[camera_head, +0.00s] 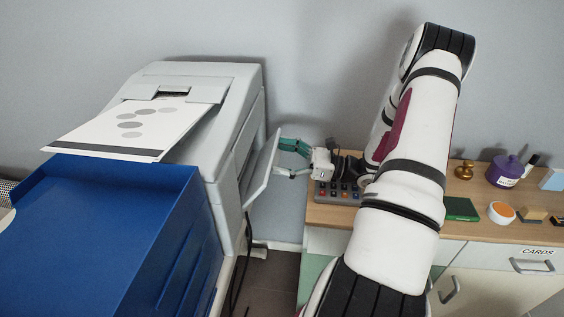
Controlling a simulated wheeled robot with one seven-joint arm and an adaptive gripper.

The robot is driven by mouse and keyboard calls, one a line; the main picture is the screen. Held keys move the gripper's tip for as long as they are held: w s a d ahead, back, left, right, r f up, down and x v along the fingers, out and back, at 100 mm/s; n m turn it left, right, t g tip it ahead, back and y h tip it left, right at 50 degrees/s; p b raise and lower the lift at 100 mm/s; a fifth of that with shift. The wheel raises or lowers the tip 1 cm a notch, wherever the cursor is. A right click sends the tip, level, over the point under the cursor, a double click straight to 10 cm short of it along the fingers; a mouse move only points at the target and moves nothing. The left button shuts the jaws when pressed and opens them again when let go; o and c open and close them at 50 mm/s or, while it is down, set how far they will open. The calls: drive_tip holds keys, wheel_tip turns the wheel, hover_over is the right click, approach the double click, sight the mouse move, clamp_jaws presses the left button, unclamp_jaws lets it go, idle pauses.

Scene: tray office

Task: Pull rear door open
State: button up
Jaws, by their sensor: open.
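The grey printer (230,115) stands at left, with a printed sheet (135,125) sloping out of its top. Its rear door (262,168) is a pale panel on the printer's right side. It stands tilted outward, with a gap between its upper part and the body. My gripper (285,157) is just right of the door, fingers pointing left toward its outer edge. The fingers are apart, with teal on the upper one and nothing seen between them. I cannot tell whether a fingertip touches the door.
A blue tray (120,220) fills the left front. A wooden-topped cabinet (400,212) at right holds a button pad (338,193), a green box (460,209), a purple pot (505,171) and small items. Dark cables (240,262) hang below the door, above a floor gap.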

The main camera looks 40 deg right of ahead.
wheel_tip(320, 180, up, 8)
idle(0.4)
drive_tip(key=shift+f, duration=0.1)
